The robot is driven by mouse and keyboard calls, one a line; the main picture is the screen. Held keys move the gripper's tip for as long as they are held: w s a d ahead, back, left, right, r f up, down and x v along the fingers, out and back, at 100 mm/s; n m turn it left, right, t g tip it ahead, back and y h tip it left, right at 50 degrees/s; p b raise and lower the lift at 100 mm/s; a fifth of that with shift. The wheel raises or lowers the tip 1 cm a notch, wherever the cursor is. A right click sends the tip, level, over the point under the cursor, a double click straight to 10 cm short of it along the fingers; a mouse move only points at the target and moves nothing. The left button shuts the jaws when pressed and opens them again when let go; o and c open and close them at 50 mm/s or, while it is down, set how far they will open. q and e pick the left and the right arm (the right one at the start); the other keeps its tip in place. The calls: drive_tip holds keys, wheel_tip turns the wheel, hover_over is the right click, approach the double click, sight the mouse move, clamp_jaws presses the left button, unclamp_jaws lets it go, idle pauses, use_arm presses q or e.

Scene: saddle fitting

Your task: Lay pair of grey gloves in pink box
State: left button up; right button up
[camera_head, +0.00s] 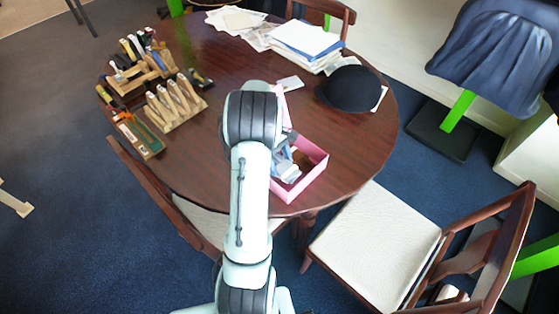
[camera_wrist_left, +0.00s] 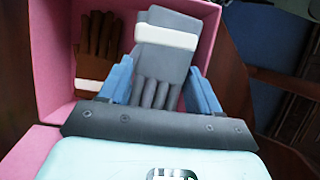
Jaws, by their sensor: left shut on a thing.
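The pair of grey gloves (camera_wrist_left: 158,60) has a white band and sits between the blue fingers of my left gripper (camera_wrist_left: 160,88), which is shut on it. The gloves are over the pink box (camera_wrist_left: 50,60) or partly within it; I cannot tell whether they touch its floor. In the head view the pink box (camera_head: 313,176) stands at the near edge of the round table, and my left gripper (camera_head: 284,158) is at its left part, half hidden by my arm. A brown glove (camera_wrist_left: 96,55) lies inside the box. My right gripper is not in view.
The dark wooden table (camera_head: 225,60) also holds wooden racks of tools (camera_head: 172,103) at left, a black riding hat (camera_head: 349,89) and stacked papers (camera_head: 304,42). A chair (camera_head: 375,245) stands close at the near right. Table right of the box is clear.

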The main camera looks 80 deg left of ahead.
use_arm(q)
drive_tip(key=shift+f, duration=0.35)
idle(0.6)
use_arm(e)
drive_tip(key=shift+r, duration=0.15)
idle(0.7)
use_arm(q)
drive_tip(key=o, duration=1.3)
drive_tip(key=shift+c, duration=0.2)
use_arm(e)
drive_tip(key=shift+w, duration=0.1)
use_arm(q)
drive_tip(key=shift+r, duration=0.1)
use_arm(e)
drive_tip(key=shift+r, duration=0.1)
use_arm(q)
drive_tip(key=shift+s+r+p, duration=0.1)
drive_tip(key=shift+r+p, duration=1.45)
drive_tip(key=shift+r, duration=0.4)
drive_tip(key=shift+r+p, duration=0.4)
drive_tip(key=shift+r, duration=0.1)
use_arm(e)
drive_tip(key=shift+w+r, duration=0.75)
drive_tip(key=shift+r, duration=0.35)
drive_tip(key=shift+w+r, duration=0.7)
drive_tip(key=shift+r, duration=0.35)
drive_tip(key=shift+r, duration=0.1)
